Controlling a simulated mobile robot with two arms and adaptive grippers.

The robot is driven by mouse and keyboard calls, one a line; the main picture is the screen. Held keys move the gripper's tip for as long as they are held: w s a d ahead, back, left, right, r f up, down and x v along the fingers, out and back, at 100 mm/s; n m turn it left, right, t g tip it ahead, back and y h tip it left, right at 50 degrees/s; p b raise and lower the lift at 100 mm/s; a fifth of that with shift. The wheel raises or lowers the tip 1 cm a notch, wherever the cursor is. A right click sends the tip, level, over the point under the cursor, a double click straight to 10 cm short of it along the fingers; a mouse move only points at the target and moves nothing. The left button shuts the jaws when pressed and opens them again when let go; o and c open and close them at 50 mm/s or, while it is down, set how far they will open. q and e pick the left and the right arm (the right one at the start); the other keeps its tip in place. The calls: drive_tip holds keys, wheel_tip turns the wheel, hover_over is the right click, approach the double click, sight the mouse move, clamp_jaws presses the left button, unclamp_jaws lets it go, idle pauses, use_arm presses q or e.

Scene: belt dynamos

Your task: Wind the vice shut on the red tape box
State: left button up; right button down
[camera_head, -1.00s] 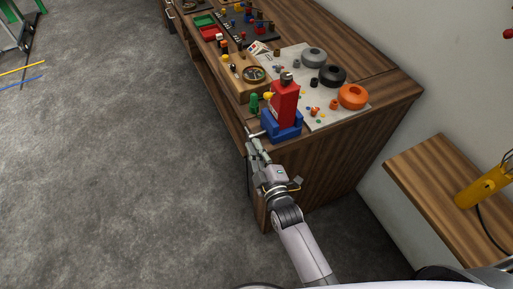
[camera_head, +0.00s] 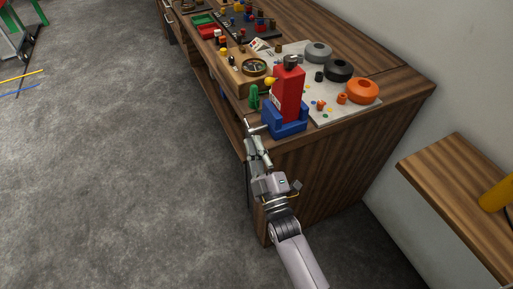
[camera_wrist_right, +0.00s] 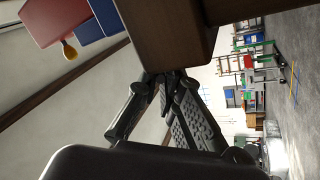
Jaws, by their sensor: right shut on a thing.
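The red tape box (camera_head: 287,92) stands upright in the blue vice (camera_head: 286,122) at the near corner of the workbench. Both also show in the wrist view, the red box (camera_wrist_right: 55,18) at the top left and the blue vice (camera_wrist_right: 88,28) beside it. The vice's grey metal handle (camera_head: 255,128) sticks out on the left, over the bench edge. My right gripper (camera_head: 254,142) is just below the vice at that handle, shut on it. The wrist view shows its fingertips (camera_wrist_right: 155,76) close together, but the bench corner hides what is between them. My left gripper is out of view.
The workbench (camera_head: 400,88) holds a wooden tray with a round gauge (camera_head: 254,67) behind the vice. An orange ring (camera_head: 363,91) and dark and grey rings lie to the right. A wooden shelf (camera_head: 455,190) is at the right.

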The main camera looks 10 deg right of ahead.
drive_tip(key=shift+f, duration=0.2)
drive_tip(key=c, duration=1.7)
unclamp_jaws()
drive_tip(key=shift+r, duration=0.1)
drive_tip(key=v, duration=1.2)
